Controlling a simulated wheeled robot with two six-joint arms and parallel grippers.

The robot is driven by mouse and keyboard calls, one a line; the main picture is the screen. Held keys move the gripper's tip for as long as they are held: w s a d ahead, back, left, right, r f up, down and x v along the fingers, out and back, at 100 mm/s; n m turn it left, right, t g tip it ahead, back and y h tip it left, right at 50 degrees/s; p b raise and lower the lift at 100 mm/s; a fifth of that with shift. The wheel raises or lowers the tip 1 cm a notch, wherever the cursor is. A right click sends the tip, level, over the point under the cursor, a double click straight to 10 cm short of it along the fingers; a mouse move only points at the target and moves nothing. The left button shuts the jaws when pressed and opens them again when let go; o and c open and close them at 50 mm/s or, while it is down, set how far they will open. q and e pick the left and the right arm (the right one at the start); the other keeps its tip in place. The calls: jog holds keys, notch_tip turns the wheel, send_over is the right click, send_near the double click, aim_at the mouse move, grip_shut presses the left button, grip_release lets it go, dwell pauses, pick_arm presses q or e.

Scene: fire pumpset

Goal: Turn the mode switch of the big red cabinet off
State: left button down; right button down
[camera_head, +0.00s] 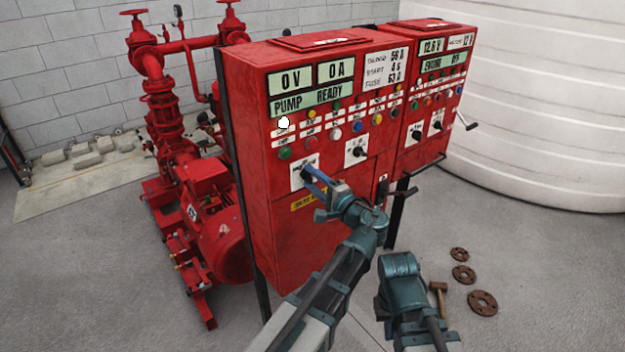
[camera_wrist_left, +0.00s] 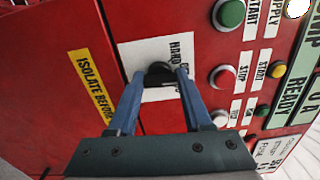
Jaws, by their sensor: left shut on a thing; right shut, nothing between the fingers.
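The big red cabinet (camera_head: 310,120) stands in the middle of the head view. Low on its front is a white plate with a dark rotary mode switch (camera_head: 305,172); the switch knob also shows in the left wrist view (camera_wrist_left: 160,72). My left gripper (camera_head: 312,178) is shut on this knob, with one blue finger on each side of it in the left wrist view (camera_wrist_left: 158,85). The plate's lettering is partly covered, and the knob's exact setting cannot be read. My right arm reaches up at the lower right, but its fingertips do not show.
A second white-plated switch (camera_head: 356,152) sits to the right on the same cabinet. Buttons and lamps are just above. A smaller red cabinet (camera_head: 430,90) stands to the right. A red pump (camera_head: 205,200) is at left.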

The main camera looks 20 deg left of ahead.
pick_arm(q)
jog(key=shift+n, duration=0.4)
jog(key=shift+f, duration=0.1)
jog(key=shift+c, duration=1.6)
grip_release()
